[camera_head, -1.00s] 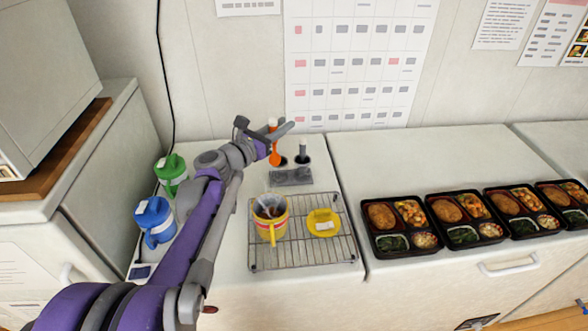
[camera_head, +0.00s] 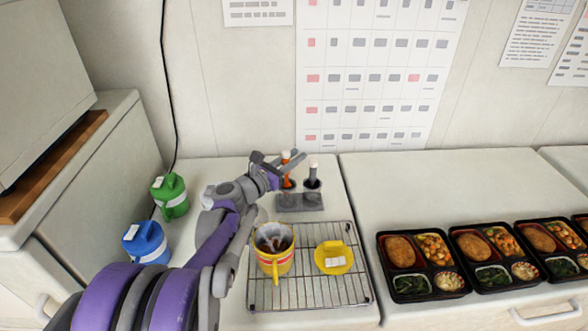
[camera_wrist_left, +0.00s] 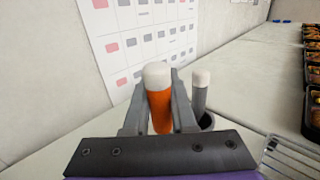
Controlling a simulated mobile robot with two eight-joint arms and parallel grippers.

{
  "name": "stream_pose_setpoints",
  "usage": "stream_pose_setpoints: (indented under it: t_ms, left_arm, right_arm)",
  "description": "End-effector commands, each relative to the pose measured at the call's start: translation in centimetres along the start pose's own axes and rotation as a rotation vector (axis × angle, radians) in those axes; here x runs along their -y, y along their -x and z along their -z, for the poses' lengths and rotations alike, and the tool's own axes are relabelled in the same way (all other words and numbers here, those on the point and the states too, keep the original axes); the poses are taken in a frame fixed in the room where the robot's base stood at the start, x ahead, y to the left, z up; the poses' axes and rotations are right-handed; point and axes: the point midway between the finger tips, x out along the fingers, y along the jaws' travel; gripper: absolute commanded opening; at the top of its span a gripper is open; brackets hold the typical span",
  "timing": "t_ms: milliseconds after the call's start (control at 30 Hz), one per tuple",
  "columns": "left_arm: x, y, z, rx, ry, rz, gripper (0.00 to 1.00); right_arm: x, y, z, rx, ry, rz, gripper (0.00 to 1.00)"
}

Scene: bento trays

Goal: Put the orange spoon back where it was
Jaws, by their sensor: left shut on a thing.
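The orange spoon (camera_head: 287,181) has an orange handle with a white end and stands upright. My left gripper (camera_head: 284,160) is shut on its upper handle; the left wrist view shows the orange handle (camera_wrist_left: 161,109) between the two fingers. The spoon's lower part is at the left cup of a dark grey two-cup holder (camera_head: 300,203) and appears to be inside it. Its lower end is hidden, so I cannot tell whether it touches the bottom. A grey spoon (camera_head: 313,174) with a white end stands in the right cup. My right gripper is not in view.
Bento trays (camera_head: 419,299) line the right counter. The wall is close behind the holder.

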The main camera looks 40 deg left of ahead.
Motion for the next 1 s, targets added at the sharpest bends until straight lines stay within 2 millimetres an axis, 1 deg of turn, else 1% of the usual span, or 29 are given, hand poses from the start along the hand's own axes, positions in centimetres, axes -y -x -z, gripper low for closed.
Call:
stream_pose_setpoints:
  t_ms: [33,100,200,467,600,633,767,800,1000]
  left_arm:
    - [0.0,0.0,0.9,0.000,0.000,0.001,0.00]
    - [0.0,0.0,2.0,0.000,0.000,0.001,0.00]
    - [0.0,0.0,2.9,0.000,0.000,0.001,0.00]
    - [0.0,0.0,3.0,0.000,0.000,0.000,0.00]
    - [0.0,0.0,3.5,-0.001,0.000,0.001,0.00]
    - [0.0,0.0,3.4,0.000,0.000,0.001,0.28]
    - [0.0,0.0,3.3,0.000,0.000,0.000,0.51]
    - [0.0,0.0,3.3,0.000,0.000,0.000,0.54]
    - [0.0,0.0,3.3,0.000,0.000,0.000,0.54]
  right_arm:
    - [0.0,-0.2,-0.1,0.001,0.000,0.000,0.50]
    - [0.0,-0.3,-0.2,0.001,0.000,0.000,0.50]
    - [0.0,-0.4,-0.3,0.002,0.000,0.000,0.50]
    - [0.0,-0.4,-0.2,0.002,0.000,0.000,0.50]
    - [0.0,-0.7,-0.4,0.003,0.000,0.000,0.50]
    - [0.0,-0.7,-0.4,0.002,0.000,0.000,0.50]
    - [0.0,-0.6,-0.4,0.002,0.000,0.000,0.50]
    - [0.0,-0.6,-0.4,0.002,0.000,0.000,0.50]
    - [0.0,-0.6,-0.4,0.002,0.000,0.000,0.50]
